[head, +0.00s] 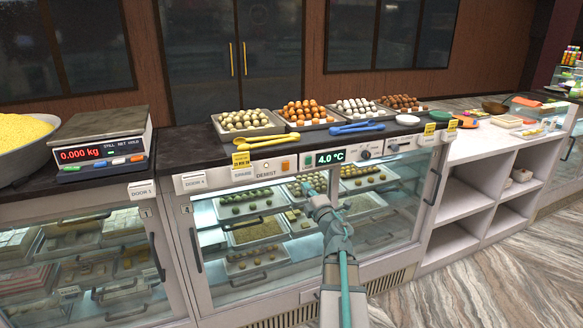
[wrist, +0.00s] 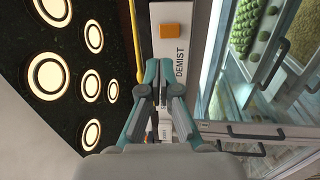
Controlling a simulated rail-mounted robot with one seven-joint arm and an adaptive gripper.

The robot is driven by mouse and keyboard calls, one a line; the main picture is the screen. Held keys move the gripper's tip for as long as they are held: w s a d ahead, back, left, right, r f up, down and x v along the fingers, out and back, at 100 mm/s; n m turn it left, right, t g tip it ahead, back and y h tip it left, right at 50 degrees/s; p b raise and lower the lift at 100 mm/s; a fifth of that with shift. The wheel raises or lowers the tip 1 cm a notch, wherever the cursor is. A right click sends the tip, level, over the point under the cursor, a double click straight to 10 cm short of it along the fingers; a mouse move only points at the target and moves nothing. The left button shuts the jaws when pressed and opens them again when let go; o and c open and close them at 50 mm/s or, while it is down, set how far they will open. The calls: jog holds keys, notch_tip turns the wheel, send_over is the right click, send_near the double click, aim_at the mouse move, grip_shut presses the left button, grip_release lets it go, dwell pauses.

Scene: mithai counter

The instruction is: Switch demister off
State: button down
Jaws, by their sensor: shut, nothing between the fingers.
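The demister switch is a small orange rocker (head: 286,165) on the white control strip of the glass counter, right of a round indicator and above the DEMIST lettering. In the wrist view the orange switch (wrist: 177,38) sits just beyond and slightly right of my fingertips, with the DEMIST label (wrist: 181,62) beside them. My gripper (head: 308,187) is in front of the counter, a little below and right of the switch in the head view. In the wrist view my gripper (wrist: 159,67) has its fingers shut together and empty. Contact with the panel cannot be told.
A green 4.0 °C display (head: 330,157) and a dark knob (head: 365,153) lie right of the switch. The glass case (head: 240,270) is below; sweet trays (head: 247,121) stand on top.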

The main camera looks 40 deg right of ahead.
aim_at(288, 162)
jog(key=shift+a+y, duration=0.25)
jog(key=shift+y, duration=0.05)
jog(key=p+x, duration=0.4)
jog(key=x, duration=1)
jog(key=shift+r, duration=0.15)
jog(key=shift+w, duration=0.1)
jog(key=shift+w+d+r, duration=0.2)
jog(key=shift+w, duration=0.1)
jog(key=shift+s+a, duration=0.1)
jog(key=shift+s, duration=0.05)
